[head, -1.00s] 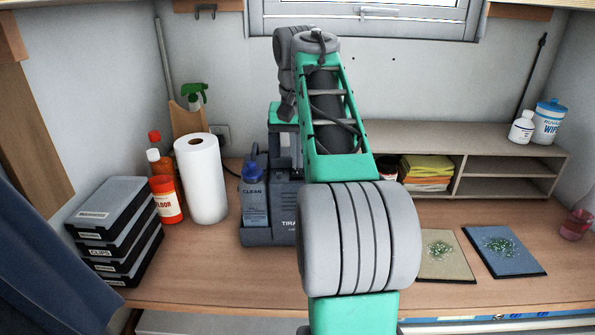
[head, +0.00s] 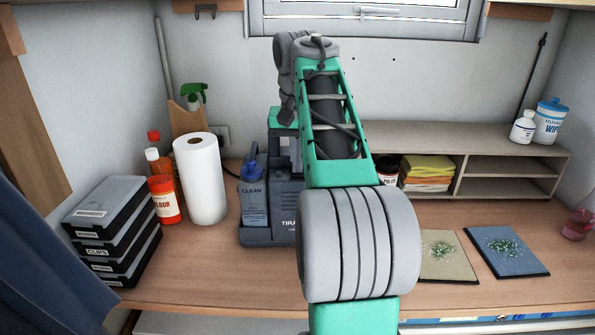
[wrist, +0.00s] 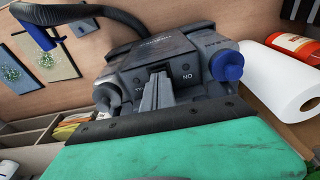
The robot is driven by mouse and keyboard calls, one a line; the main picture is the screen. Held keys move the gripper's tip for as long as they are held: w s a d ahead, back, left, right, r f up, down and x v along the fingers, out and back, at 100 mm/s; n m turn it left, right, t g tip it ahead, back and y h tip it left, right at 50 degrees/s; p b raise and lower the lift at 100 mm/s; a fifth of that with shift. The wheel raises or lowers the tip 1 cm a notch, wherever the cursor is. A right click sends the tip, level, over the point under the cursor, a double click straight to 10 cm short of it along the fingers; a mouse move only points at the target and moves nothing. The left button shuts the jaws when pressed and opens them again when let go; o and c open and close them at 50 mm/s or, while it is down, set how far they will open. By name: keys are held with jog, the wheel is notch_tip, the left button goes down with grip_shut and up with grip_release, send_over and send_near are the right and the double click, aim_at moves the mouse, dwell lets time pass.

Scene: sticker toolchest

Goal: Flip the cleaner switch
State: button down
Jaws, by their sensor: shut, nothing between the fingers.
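The cleaner (head: 284,232) is a dark grey machine on the bench, partly hidden behind my arm in the head view. In the wrist view the cleaner (wrist: 195,68) appears upside down, with a blue-capped container on its right. Its switch recess (wrist: 157,69) lies between an ON label and another label that is partly covered. My gripper (wrist: 159,78) is shut and empty, with its grey fingertips at this recess. They overlap the switch in view, so contact and the switch's position cannot be told. In the head view the fingertips are hidden.
A paper towel roll (head: 202,181), red bottles (head: 163,199) and stacked black cases (head: 108,240) stand left of the cleaner. A shelf unit (head: 470,140) is behind right. Two sample mats (head: 506,266) lie on the right. A hose (wrist: 122,15) curves beside the cleaner.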

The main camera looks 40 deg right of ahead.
notch_tip(320, 180, up, 5)
jog(key=p, duration=0.4)
jog(key=shift+f+p, duration=0.1)
jog(key=shift+p, duration=0.2)
jog(key=shift+r, duration=1.05)
jog(key=s+a+f+n+t+b, duration=0.1)
jog(key=a+f+n, duration=0.1)
jog(key=a+f, duration=0.35)
jog(key=s+a+f+n+t+b, duration=0.1)
jog(key=s+a+f, duration=0.15)
jog(key=a, duration=0.55)
jog(key=s+a+f+n, duration=0.1)
jog(key=s+a+f, duration=0.2)
jog(key=f, duration=0.2)
jog(key=s+a+f+n+b, duration=0.1)
jog(key=s+a+f+n, duration=0.1)
jog(key=f, duration=0.4)
jog(key=s+a+f+n+t+y, duration=0.1)
jog(key=s+a+f, duration=0.3)
jog(key=f, duration=0.2)
jog(key=shift+s+a+b, duration=0.15)
jog(key=shift+a+b, duration=0.2)
jog(key=shift+a, duration=0.05)
